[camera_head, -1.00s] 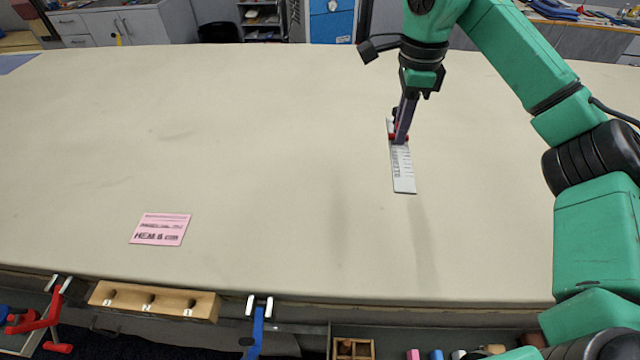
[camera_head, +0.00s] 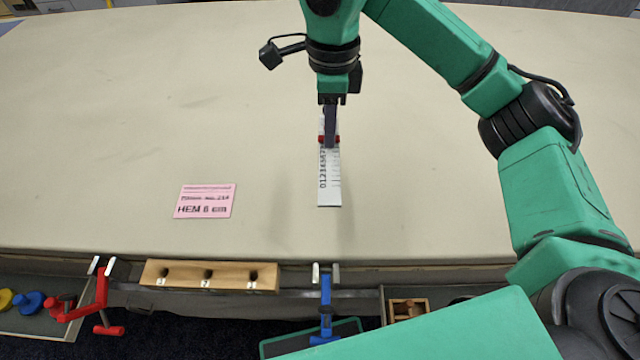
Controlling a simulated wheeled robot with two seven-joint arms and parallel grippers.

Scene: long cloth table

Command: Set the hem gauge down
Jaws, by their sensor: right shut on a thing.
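The hem gauge (camera_head: 329,180) is a flat white ruler with black numbers and a red slider (camera_head: 321,139). It points toward the table's front edge. My right gripper (camera_head: 330,140) is shut on the gauge near its slider, over the middle of the cloth table (camera_head: 120,130). A faint shadow shows near the gauge; I cannot tell whether it touches the cloth. A pink card (camera_head: 205,201) reading "HEM 6 cm" lies flat on the table, left of the gauge. My left gripper is out of view.
A wooden block with numbered holes (camera_head: 209,275) is at the front edge, between a red clamp (camera_head: 98,298) and a blue clamp (camera_head: 326,305). A wooden box (camera_head: 407,309) sits below the edge. The cloth left of the gauge is mostly clear.

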